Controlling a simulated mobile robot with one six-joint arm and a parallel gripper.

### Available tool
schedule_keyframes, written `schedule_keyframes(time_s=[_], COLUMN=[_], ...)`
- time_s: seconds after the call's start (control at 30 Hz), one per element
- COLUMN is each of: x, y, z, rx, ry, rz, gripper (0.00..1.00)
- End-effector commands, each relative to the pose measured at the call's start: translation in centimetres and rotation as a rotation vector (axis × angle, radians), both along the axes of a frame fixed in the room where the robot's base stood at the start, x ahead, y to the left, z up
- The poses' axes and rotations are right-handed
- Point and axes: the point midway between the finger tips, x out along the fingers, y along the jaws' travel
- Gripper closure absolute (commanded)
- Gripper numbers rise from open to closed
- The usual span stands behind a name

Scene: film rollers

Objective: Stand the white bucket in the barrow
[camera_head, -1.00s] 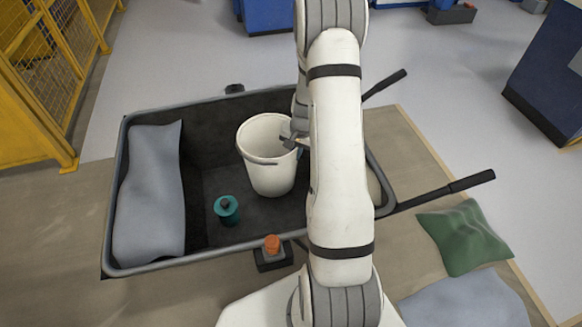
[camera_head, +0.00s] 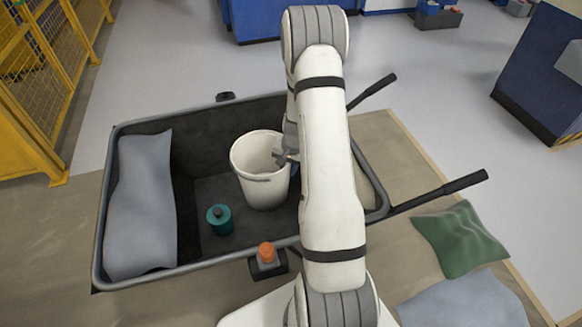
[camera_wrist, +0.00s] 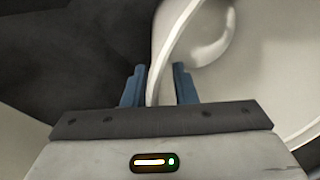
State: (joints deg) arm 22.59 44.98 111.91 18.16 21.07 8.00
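The white bucket (camera_head: 258,185) stands roughly upright on the floor of the dark barrow (camera_head: 190,265), right of the middle. My gripper (camera_head: 286,158) is at the bucket's right rim, partly hidden by my arm. In the wrist view, the bucket's wall and rim (camera_wrist: 178,38) run between the two blue fingers of my gripper (camera_wrist: 160,82). The fingers are apart with a small gap beside the wall, so they look open around it. Part of the bucket's right side is hidden by my arm.
In the barrow, a grey sack (camera_head: 141,205) lies at the left and a teal canister (camera_head: 219,220) stands in front of the bucket. An orange-topped item (camera_head: 266,254) is at the near rim. A green sack (camera_head: 459,238) lies right, below the handle (camera_head: 440,192).

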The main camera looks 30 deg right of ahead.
Motion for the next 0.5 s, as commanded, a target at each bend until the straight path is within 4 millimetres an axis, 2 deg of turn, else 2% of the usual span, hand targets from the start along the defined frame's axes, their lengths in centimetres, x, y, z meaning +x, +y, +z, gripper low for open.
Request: schedule_keyframes(time_s=[0.33,0.5], x=[0.0,-0.1], y=[0.0,-0.2], z=[0.5,3.0], rx=[0.000,-0.001], ry=[0.000,-0.003], rz=[0.001,0.000], gripper=[0.72,0.72])
